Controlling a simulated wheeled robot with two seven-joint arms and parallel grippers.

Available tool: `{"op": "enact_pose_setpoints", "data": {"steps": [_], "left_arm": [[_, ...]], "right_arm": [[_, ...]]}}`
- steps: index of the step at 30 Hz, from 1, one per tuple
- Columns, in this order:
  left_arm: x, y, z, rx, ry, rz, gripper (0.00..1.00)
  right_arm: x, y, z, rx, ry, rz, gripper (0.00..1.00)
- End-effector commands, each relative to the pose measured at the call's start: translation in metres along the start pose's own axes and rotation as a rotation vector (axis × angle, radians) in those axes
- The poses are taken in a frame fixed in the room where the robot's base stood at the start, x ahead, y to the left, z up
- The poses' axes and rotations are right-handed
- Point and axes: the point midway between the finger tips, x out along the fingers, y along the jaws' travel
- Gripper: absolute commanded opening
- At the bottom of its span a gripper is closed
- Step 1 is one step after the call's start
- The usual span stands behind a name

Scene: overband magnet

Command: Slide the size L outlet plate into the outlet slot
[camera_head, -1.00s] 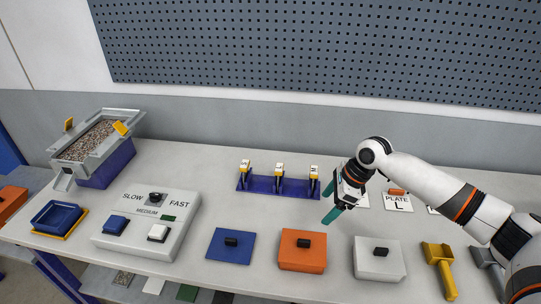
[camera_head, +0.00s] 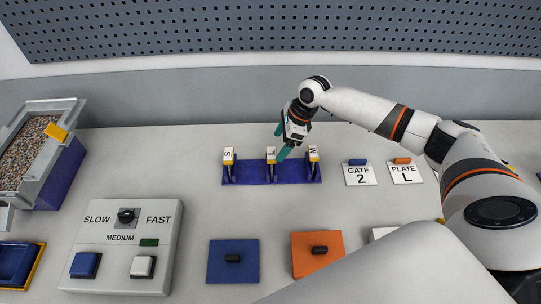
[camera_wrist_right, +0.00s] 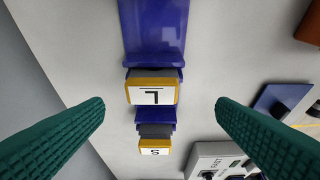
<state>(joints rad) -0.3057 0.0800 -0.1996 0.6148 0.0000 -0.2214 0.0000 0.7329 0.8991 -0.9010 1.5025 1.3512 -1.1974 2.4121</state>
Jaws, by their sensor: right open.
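The size L outlet plate (camera_head: 271,155), with a yellow-edged white label, stands in the middle of a blue rack (camera_head: 246,172), between the S plate (camera_head: 228,156) and a third plate (camera_head: 313,153). In the right wrist view the L plate (camera_wrist_right: 152,93) lies between my green fingers, clear of both. My right gripper (camera_head: 281,142) is open and empty, just above and behind the L plate. The grey feeder (camera_head: 55,145), full of granules, is at the left, partly cut off. I cannot make out its outlet slot. My left gripper is out of view.
A control box (camera_head: 105,236) with a knob and buttons is front left. Blue (camera_head: 233,275) and orange (camera_head: 303,264) lidded boxes are in front. The bench behind the rack is clear.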

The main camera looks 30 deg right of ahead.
Motion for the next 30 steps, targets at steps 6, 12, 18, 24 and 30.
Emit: {"op": "enact_pose_setpoints", "data": {"steps": [6,12,18,24,30], "left_arm": [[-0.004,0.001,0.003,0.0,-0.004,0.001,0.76],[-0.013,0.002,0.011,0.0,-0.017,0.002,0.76],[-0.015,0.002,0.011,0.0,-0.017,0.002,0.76],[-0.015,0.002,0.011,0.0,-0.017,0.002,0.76],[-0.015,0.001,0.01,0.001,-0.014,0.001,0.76]], "right_arm": [[0.018,0.0,-0.001,0.0,0.001,-0.001,0.8],[0.043,0.006,-0.001,0.002,0.0,-0.002,0.8],[0.066,0.007,-0.001,0.0,0.001,0.0,0.8],[0.069,0.007,0.0,0.0,0.001,0.001,0.8],[0.068,0.007,0.0,0.0,0.001,0.001,0.57]]}}
